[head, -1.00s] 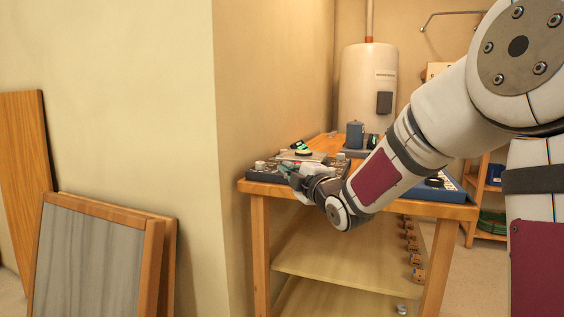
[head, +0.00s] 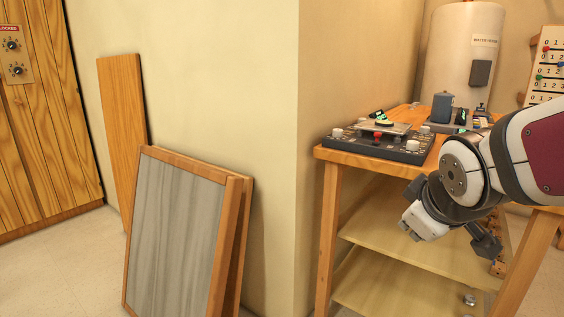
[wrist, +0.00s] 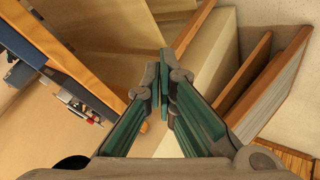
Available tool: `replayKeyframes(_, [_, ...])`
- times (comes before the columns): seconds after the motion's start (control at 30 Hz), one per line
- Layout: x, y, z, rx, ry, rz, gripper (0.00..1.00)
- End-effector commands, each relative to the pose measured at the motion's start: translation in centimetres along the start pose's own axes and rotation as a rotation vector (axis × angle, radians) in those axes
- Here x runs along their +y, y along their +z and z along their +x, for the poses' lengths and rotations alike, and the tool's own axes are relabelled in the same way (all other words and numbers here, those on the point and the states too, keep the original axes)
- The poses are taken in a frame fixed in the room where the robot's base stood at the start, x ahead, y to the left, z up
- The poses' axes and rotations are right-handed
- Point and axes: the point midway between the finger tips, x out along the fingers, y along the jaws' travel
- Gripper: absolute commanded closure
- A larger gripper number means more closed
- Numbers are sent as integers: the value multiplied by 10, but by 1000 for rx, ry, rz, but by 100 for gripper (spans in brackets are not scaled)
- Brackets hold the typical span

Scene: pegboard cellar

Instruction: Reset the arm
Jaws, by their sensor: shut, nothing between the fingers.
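My gripper (wrist: 167,84) shows in the wrist view with its two green-padded fingers meeting at the tips and nothing between them. In the head view my arm is bent at the right, and its wrist end hangs in front of the wooden workbench (head: 330,156), below the level of its top. The gripper is small and dark there, and its fingers are hard to make out.
A dark control panel (head: 378,149) with a red knob sits on the workbench's near corner. Lower shelves (head: 385,240) are behind my wrist. A framed panel (head: 180,236) and a plank (head: 122,95) lean on the wall at left. Floor is open at far left.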

Motion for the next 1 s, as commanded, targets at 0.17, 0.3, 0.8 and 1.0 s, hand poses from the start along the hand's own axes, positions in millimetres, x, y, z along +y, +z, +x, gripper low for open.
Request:
replayKeyframes(0.17, [-53, 67, -54, -215, -131, 244, 100])
replayKeyframes(0.3, [-91, 110, -90, -366, -221, 395, 100])
replayKeyframes(0.8, [-143, 166, -179, -639, -372, 612, 100])
replayKeyframes(1.0, [-124, 148, -197, -607, -363, 613, 100])
